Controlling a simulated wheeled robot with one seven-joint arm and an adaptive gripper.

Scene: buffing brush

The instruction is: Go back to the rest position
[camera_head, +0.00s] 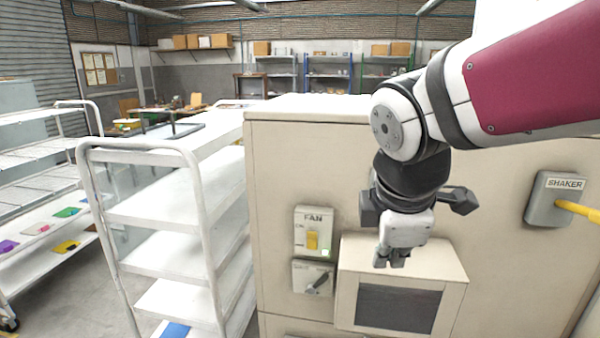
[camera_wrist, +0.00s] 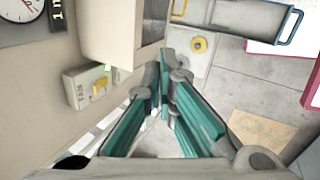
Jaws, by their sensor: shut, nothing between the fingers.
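My gripper (camera_head: 391,257) is in front of the beige cabinet (camera_head: 285,150), pointing down, close to a box with a dark window (camera_head: 397,309) that juts from the cabinet's face. In the wrist view my gripper (camera_wrist: 165,80) has its teal-sided fingers drawn together at the tips, with nothing seen between them. The fan switch (camera_head: 313,240) with a yellow toggle is on the cabinet, left of my gripper. It also shows in the wrist view (camera_wrist: 98,86).
The shaker box (camera_head: 553,198) with a yellow lever is at the right of the cabinet. A white shelf cart (camera_head: 170,205) stands left of the cabinet, and another rack (camera_head: 40,160) is at the far left. Grey floor (camera_head: 75,295) shows between them.

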